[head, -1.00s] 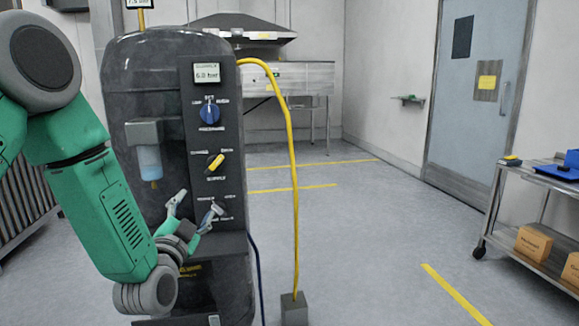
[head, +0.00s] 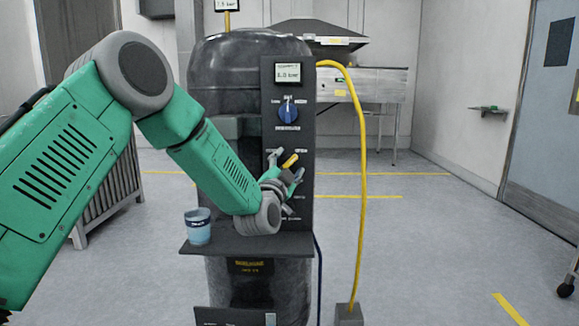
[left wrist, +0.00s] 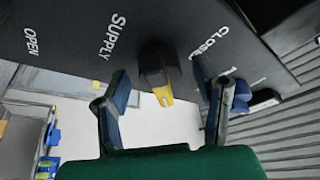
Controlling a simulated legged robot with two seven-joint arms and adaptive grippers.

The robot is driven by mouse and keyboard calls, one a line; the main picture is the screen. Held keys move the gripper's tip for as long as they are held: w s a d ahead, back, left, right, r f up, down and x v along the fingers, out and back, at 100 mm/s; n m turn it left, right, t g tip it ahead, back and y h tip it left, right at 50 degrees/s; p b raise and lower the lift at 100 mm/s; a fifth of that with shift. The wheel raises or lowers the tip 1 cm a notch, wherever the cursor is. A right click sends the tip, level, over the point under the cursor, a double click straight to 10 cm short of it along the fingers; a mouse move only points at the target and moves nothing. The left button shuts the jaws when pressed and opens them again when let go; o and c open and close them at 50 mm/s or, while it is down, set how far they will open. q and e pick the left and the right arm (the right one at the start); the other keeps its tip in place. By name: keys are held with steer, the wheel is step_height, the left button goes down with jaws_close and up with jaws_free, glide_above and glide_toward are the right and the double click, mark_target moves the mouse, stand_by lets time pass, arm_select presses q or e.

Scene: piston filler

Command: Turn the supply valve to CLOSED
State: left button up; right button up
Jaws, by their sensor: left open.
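The supply valve's yellow handle (head: 290,160) is on the dark front panel (head: 266,90), below a blue knob (head: 288,114), and its yellow end points up and right. My left gripper (head: 287,167) is at the handle, partly hidden by its own wrist. In the left wrist view the black and yellow handle (left wrist: 160,75) stands between the two spread fingers of the gripper (left wrist: 163,78), with gaps on both sides. The words SUPPLY, OPEN and CLOSED show on the panel there. My right gripper is not in view.
A small blue cup (head: 198,227) stands on the machine's shelf (head: 245,244), below my left forearm. A yellow hose (head: 361,180) runs down on the right to a grey block (head: 349,314). The floor to the right is open.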

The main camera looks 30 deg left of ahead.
arm_select(q)
steer(key=shift+w+a, duration=0.15)
steer(key=shift+d+r, duration=0.1)
steer(key=shift+d, duration=0.15)
steer(key=shift+c, duration=1.3)
steer(key=shift+d, duration=0.1)
steer(key=c, duration=0.9)
